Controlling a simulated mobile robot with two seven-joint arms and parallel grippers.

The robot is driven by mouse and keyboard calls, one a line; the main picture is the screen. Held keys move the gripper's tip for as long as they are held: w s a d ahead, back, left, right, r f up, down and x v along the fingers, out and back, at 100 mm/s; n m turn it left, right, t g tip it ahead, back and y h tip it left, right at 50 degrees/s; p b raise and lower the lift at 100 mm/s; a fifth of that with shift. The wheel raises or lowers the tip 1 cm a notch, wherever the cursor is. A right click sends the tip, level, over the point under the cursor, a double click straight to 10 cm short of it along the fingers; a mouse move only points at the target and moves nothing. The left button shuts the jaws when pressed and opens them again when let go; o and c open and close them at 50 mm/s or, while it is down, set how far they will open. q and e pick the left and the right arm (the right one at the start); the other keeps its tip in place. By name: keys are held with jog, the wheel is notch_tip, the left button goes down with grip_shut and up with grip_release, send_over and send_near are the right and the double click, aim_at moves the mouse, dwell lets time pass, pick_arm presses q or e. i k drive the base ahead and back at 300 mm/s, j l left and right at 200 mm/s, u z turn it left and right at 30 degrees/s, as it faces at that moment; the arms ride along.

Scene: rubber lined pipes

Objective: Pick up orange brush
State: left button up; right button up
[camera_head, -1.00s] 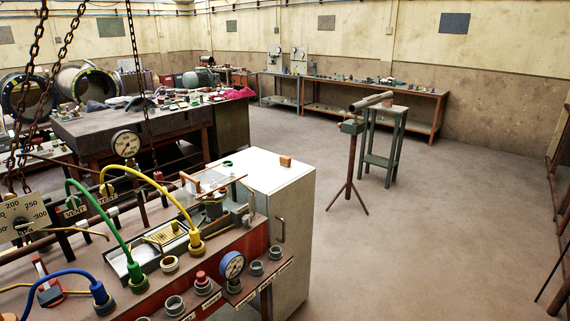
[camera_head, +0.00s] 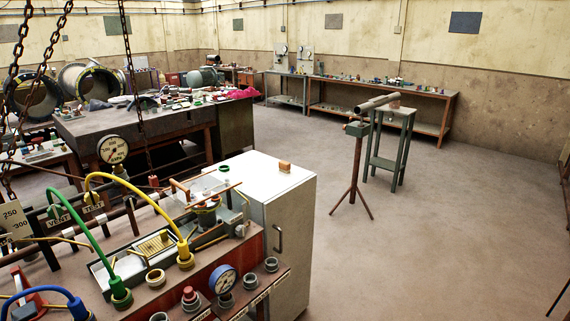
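I cannot make out an orange brush for certain. Small objects, too small to identify, lie on the far bench (camera_head: 380,88) along the back wall and on the dark worktable (camera_head: 135,128) at the left. A small orange-brown block (camera_head: 285,167) sits on top of the white cabinet (camera_head: 262,172); it looks like a block rather than a brush. Neither of my grippers shows in the head view.
A test panel (camera_head: 150,300) with coloured hoses and gauges fills the lower left, with chains hanging above. A pipe stand (camera_head: 357,165) and a narrow green table (camera_head: 390,150) stand on the floor (camera_head: 450,240). Open floor lies at the centre and right.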

aim_at(284, 166)
jog(key=i+l+u, duration=0.1)
jog(key=i+l, duration=0.5)
jog(key=i+l+u, duration=0.15)
jog(key=i+l, duration=0.45)
jog(key=i+l+u, duration=0.1)
jog(key=i+l, duration=0.45)
jog(key=l, duration=0.15)
